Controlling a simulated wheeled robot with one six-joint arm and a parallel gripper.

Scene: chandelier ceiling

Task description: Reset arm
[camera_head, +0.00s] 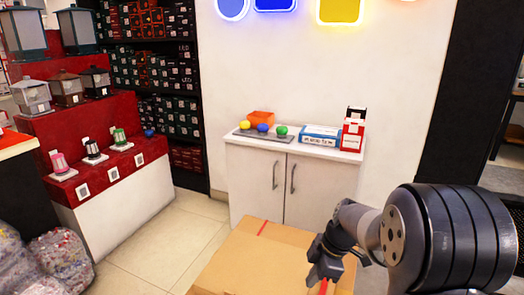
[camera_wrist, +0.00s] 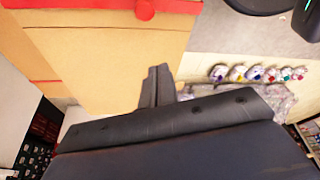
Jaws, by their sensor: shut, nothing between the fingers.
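My gripper (camera_head: 322,268) is at the lower right of the head view, with my dark arm coming in from the right edge. It hangs in front of or over a brown cardboard box (camera_head: 232,262) with red stripes; whether it touches the box cannot be told. In the wrist view my gripper's dark fingers (camera_wrist: 160,84) are together and hold nothing. Cardboard surfaces (camera_wrist: 105,60) fill the upper left of that view, with a red strip along the top.
A white cabinet (camera_head: 252,185) stands against the wall, bearing a grey tray with colored balls, an orange box, and blue and red boxes. Red display steps (camera_head: 95,118) with lanterns and wrapped bags (camera_head: 60,255) are at left. Tiled floor (camera_head: 160,240) is clear between.

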